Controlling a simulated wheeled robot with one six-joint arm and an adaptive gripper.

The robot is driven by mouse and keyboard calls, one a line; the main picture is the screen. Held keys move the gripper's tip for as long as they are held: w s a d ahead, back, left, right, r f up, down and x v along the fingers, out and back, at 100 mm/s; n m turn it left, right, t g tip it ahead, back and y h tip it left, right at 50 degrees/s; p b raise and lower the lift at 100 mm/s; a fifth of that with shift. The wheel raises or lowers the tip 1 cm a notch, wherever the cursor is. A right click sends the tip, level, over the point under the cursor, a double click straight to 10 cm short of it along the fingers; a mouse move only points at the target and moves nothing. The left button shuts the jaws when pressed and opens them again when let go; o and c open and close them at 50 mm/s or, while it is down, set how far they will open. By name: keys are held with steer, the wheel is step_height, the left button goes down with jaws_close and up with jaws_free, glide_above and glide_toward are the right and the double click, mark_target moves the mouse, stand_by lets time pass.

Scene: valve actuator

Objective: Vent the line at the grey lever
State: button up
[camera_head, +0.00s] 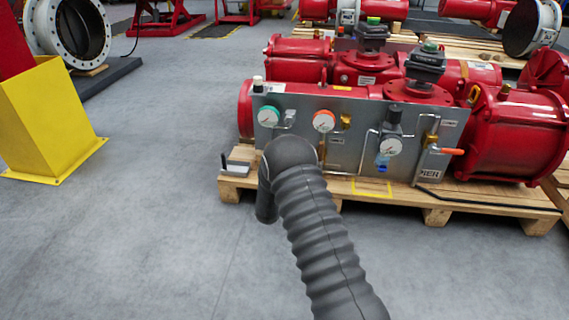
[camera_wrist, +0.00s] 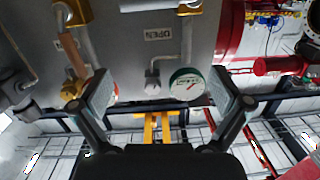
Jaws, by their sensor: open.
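The grey panel (camera_head: 350,128) stands upright on a wooden pallet and carries gauges, pipes and valves. A small grey fitting (camera_head: 290,118) sits right of the green-rimmed gauge (camera_head: 268,117); I cannot tell whether it is the grey lever. In the wrist view this fitting (camera_wrist: 152,80) and the green-rimmed gauge (camera_wrist: 187,84) show between the fingers, beyond them, near an upside-down OPEN label (camera_wrist: 158,33). My gripper (camera_wrist: 167,92) is open and empty, facing the panel. In the head view my arm hides it and the panel's lower left part.
A red-rimmed gauge (camera_head: 324,121), a third gauge (camera_head: 391,147) and an orange handle (camera_head: 450,151) are further right on the panel. Red actuators (camera_head: 515,135) crowd behind and beside it. The pallet (camera_head: 480,208) edge juts forward. Grey floor left is clear up to a yellow stand (camera_head: 48,120).

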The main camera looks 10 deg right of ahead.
step_height(320, 180, down, 5)
steer(key=h, duration=0.1)
steer(key=shift+t, duration=0.3)
steer(key=x, duration=0.4)
steer(key=b+x, duration=0.1)
steer(key=x, duration=0.8)
steer(key=shift+s+d+b, duration=0.1)
steer(key=shift+d+b, duration=0.2)
steer(key=shift+d, duration=0.1)
